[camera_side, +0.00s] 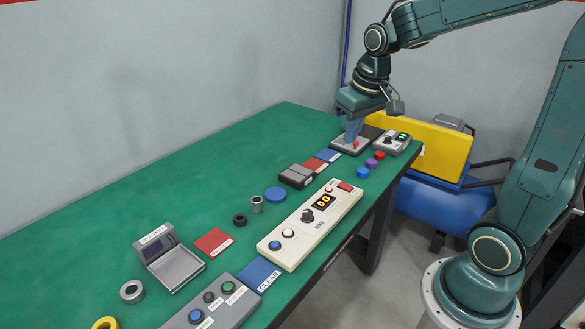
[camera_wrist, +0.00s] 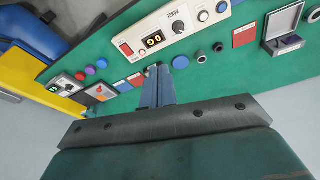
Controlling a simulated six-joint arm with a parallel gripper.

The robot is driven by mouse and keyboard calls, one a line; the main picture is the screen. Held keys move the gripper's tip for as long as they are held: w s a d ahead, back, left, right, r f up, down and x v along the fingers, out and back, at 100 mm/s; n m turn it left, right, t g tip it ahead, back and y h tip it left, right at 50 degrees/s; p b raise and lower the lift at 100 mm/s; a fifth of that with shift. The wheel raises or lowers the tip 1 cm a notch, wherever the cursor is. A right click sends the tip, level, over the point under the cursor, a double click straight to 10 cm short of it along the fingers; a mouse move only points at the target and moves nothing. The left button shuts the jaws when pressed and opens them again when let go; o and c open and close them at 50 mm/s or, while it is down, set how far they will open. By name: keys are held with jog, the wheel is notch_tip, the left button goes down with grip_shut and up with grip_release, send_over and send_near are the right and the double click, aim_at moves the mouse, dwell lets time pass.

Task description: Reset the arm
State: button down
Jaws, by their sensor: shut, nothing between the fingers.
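My gripper (camera_side: 352,136) is at the far right end of the green table (camera_side: 150,183) in the side view, pointing down. Its blue fingers are together and hold nothing. The fingertips are over or just in front of a grey plate with a red part (camera_side: 355,146); I cannot tell whether they touch it. In the wrist view the shut fingers of my gripper (camera_wrist: 159,70) show in the middle, with the table (camera_wrist: 215,85) behind them.
A cream control box reading 0G (camera_side: 310,226) stands along the front edge. A grey button box (camera_side: 213,303), an open grey case (camera_side: 170,264), a small dial box (camera_side: 391,142), coloured discs and rings stand on the table. A yellow panel (camera_side: 435,143) is beyond the right edge.

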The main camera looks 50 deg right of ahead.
jog(key=s+a+r+n+t, duration=0.3)
jog(key=s+a, duration=0.6)
jog(key=s, duration=0.5)
jog(key=shift+s+a+r+y, duration=0.2)
jog(key=shift+a+r+y, duration=0.1)
jog(key=shift+r+y, duration=0.15)
